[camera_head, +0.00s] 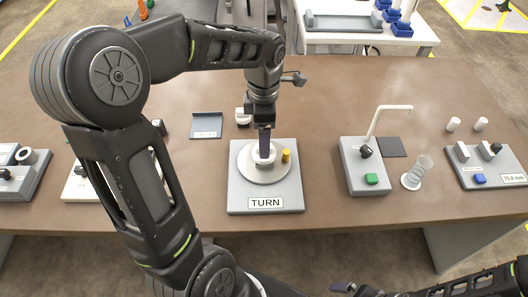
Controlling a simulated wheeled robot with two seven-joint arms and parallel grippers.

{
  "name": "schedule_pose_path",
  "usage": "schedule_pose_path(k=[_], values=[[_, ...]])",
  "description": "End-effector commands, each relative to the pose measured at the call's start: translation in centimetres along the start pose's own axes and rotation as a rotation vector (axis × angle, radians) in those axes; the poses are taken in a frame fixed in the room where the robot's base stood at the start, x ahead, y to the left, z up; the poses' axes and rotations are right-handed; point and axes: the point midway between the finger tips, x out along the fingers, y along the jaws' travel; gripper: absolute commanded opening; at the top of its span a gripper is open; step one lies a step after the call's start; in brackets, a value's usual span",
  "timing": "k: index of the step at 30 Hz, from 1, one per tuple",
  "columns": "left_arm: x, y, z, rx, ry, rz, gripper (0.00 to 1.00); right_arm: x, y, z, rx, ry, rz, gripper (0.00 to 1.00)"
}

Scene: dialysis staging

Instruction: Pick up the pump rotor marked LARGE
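My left gripper (264,146) points down over the turntable of the station marked TURN (236,202). Its dark fingers reach a white round part (257,156) at the middle of the pale disc. Seen from here the fingers overlap, so I cannot tell whether they grip it. A small yellow peg (286,155) stands on the disc just right of the fingers. I can read no LARGE mark, so I cannot tell which part is that rotor. Another white part (242,117) stands behind the station. My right gripper (343,287) is low at the bottom edge; its opening is unclear.
A grey tray (207,122) with a small label lies behind left. On the right are a spout station (356,182), a clear cup (413,176), two white cylinders (480,124) and a gauge block (492,172). My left arm hides part of the left table.

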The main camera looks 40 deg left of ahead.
Motion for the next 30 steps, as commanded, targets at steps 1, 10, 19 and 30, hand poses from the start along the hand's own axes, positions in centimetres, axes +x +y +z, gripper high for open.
schedule_pose_path(k=[1, 10, 19, 30], values=[[0.0, 0.0, 0.0, 0.000, 0.000, 0.000, 0.84, 0.0, 0.0, 0.0, 0.000, 0.000, 0.000, 1.00], [0.9, 0.0, 0.0, 0.001, 0.002, -0.002, 0.84, -0.3, -0.1, 0.0, 0.000, -0.001, 0.001, 1.00], [4.9, 0.1, 0.0, 0.001, 0.002, -0.002, 0.84, -1.0, -0.3, 0.1, 0.002, -0.003, 0.004, 1.00], [5.2, 0.1, 0.1, 0.001, -0.001, 0.001, 0.84, -1.0, -0.3, 0.1, 0.003, -0.003, 0.004, 1.00]])
